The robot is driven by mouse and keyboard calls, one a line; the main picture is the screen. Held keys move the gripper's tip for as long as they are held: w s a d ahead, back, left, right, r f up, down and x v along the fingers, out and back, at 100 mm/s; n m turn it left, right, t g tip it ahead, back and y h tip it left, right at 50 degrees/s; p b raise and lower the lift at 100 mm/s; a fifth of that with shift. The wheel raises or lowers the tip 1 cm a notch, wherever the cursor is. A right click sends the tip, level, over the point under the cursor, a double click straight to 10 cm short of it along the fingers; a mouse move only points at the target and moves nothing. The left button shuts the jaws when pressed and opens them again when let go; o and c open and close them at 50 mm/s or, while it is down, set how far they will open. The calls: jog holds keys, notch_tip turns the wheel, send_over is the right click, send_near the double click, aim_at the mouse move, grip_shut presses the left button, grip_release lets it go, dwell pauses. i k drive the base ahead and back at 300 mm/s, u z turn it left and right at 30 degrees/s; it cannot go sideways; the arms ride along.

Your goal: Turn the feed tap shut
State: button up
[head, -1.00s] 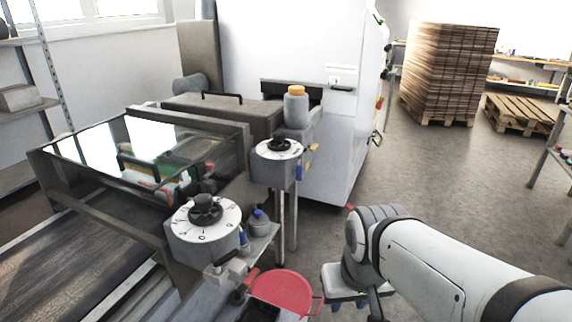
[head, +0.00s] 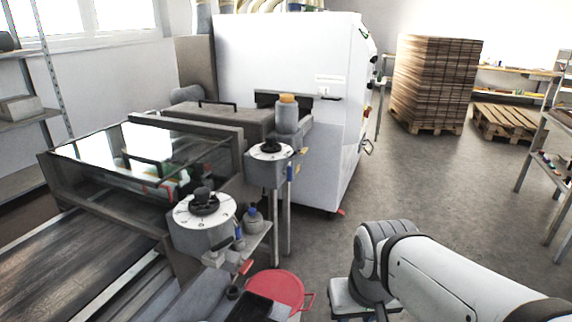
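No part is clearly marked as the feed tap. A small red lever-like part (head: 246,267) sits low beside the conveyor, just left of a red round lid or pan (head: 276,290); I cannot tell its setting. Two white-faced dials with black knobs stand nearby: a front dial (head: 187,218) and a rear dial (head: 258,153). My arm reaches in from the lower right, apart from these parts. My gripper is not in view.
The conveyor belt (head: 80,255) and its glass-topped housing (head: 75,150) fill the left. A white machine cabinet (head: 290,60) stands behind. A grey bottle with an orange cap (head: 287,118) is by the rear dial. Stacked boards (head: 435,80) stand far right; open floor (head: 440,190) lies between.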

aim_at(288, 173)
jog(key=z, duration=0.2)
jog(key=i, duration=1.15)
jog(key=z, duration=0.05)
